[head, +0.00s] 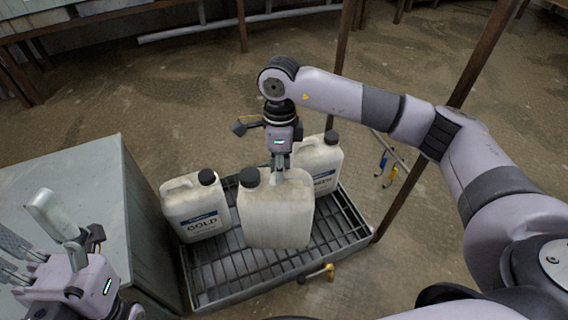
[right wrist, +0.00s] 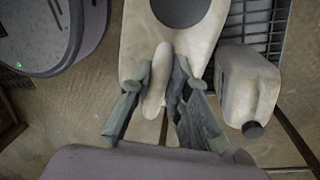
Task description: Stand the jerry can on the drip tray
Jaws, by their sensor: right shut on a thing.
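A cream jerry can (head: 276,222) with a dark cap hangs from my right gripper (head: 279,176), which is shut on its handle. It appears upright over the dark grated drip tray (head: 212,276); whether its base touches the grating is hidden. In the right wrist view, the gripper's fingers (right wrist: 160,100) close on either side of the can's handle, below the dark cap (right wrist: 180,8). My left gripper (head: 32,228) is at the lower left, its fingers apart and empty.
A labelled can (head: 196,212) stands at the tray's left, and another (head: 322,168) at its back right. The right one also shows in the right wrist view (right wrist: 240,85). A grey cabinet (head: 75,165) adjoins the left; a rusty post (head: 405,190) rises at the right.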

